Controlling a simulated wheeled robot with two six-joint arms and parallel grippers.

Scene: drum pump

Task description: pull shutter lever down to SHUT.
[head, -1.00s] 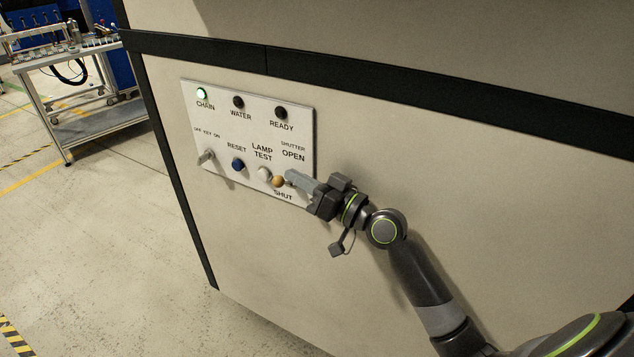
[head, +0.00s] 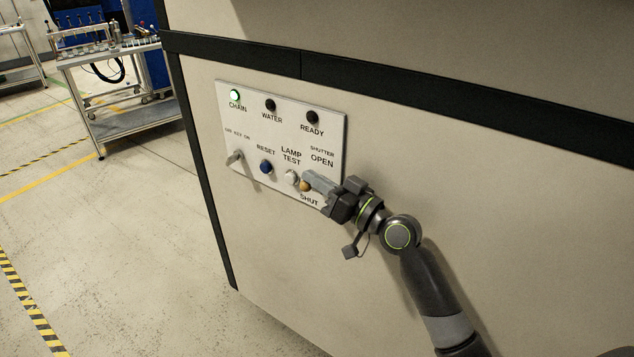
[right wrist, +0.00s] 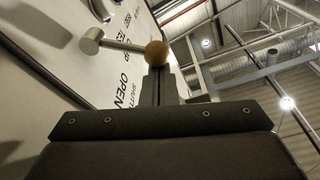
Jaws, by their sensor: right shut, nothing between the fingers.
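The shutter lever has a tan ball knob (head: 305,186), seen at the lower right of the control panel between the OPEN and SHUT labels. In the right wrist view the ball (right wrist: 157,53) sits on a thin metal rod standing out from a silver hub (right wrist: 91,40). My right gripper (head: 310,177) is shut and empty, its fingertips right by the ball and partly covering the lever in the head view. In the wrist view the shut fingers (right wrist: 158,82) end just at the ball; I cannot tell whether they touch. My left gripper is not in view.
The white panel (head: 230,118) also bears a lit green CHAIN lamp (head: 235,95), a key switch (head: 235,157), a blue RESET button (head: 266,167) and a white LAMP TEST button (head: 291,177) close to the knob. Open floor lies left, with a cart (head: 135,122) farther back.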

